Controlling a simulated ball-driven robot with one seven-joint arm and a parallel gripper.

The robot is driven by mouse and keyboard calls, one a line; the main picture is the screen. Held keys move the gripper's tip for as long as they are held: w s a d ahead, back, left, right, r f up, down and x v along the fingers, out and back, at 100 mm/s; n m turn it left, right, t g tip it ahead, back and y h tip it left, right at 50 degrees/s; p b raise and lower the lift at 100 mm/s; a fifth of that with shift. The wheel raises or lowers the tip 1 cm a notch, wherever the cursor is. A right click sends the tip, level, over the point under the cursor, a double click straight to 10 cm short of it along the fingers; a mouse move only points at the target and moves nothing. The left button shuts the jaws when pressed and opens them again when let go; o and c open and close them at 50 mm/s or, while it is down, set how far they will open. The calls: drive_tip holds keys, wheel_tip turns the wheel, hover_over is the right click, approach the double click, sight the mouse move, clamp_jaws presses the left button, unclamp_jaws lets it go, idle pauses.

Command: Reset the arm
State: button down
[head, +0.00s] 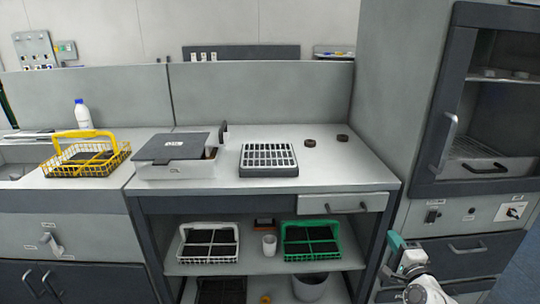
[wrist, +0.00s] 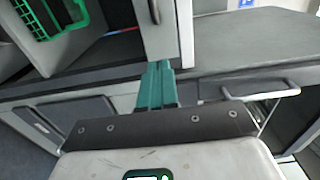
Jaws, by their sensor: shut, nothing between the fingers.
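My gripper (head: 394,240) shows at the lower right of the head view, its teal fingers raised in front of the right end of the workbench. In the wrist view its teal fingers (wrist: 159,66) are together and hold nothing. They reach past a grey drawer front (wrist: 158,30); I cannot tell whether they touch it. Part of my arm below the gripper is cut off by the bottom edge of the head view.
The bench holds a grey-lidded box (head: 172,147) and a slotted rack (head: 268,157). A yellow basket (head: 85,152) stands left. White (head: 208,244) and green (head: 311,240) baskets sit on the shelf below. An open-fronted cabinet (head: 455,70) stands right.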

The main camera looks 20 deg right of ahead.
drive_tip(key=s+a+f+n+g+y+p, duration=0.3)
drive_tip(key=s+a+f+n+g, duration=0.1)
drive_tip(key=s+a+n, duration=0.4)
drive_tip(key=s+a+f+n+g+y+p, duration=0.2)
drive_tip(key=s+a+f+n+g+y, duration=0.25)
drive_tip(key=a, duration=0.55)
drive_tip(key=s+a+r+n+g+h+p, duration=0.1)
drive_tip(key=s+n+g, duration=0.3)
drive_tip(key=s, duration=0.7)
drive_tip(key=s+a+r+n+g+h+p, duration=0.1)
drive_tip(key=s+a+n+g, duration=0.3)
drive_tip(key=s, duration=0.7)
drive_tip(key=shift+s+r+h+p, duration=0.25)
drive_tip(key=shift+r+h+p, duration=0.1)
drive_tip(key=shift+p, duration=0.5)
drive_tip(key=shift+a, duration=0.1)
